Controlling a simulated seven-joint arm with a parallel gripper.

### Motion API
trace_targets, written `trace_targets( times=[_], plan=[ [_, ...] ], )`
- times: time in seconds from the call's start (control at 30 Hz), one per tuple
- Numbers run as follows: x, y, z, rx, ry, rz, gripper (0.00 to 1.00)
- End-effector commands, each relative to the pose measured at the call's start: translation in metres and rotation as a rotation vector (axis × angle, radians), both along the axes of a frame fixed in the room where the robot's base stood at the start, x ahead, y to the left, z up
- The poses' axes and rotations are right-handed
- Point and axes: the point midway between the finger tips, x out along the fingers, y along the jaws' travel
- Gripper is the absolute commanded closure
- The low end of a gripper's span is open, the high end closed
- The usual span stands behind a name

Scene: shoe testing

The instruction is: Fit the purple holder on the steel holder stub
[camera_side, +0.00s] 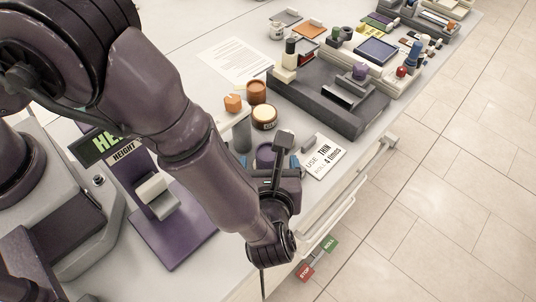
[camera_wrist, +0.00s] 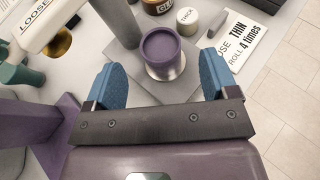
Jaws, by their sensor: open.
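A round purple holder (camera_wrist: 160,46) stands upright in the wrist view, with a silver steel stub (camera_wrist: 171,72) showing beneath it. I cannot tell how fully it is seated. In the side view the purple holder (camera_side: 265,153) is partly hidden behind my gripper. My gripper (camera_wrist: 160,82) is open and empty, its two blue fingertips apart on the near left and right of the holder. It points down at the table in the side view (camera_side: 280,166). The stub stands on a grey plate (camera_wrist: 128,82).
A grey post (camera_wrist: 116,20) stands close behind the holder. A dark fixture (camera_side: 330,105) lies beyond. A purple height stand (camera_side: 175,233) is at left. The table's front edge is close.

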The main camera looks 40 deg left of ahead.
Motion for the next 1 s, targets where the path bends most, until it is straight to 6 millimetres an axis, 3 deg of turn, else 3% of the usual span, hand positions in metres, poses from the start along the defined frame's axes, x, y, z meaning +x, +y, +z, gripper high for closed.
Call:
trace_targets(
  times=[0.2,0.4,1.0],
  plan=[
    [-0.033,-0.034,0.019,-0.003,0.000,-0.003,0.20],
    [-0.053,-0.054,0.031,-0.002,0.000,-0.001,0.20],
    [-0.061,-0.060,0.036,0.000,-0.001,0.001,0.20]
  ],
)
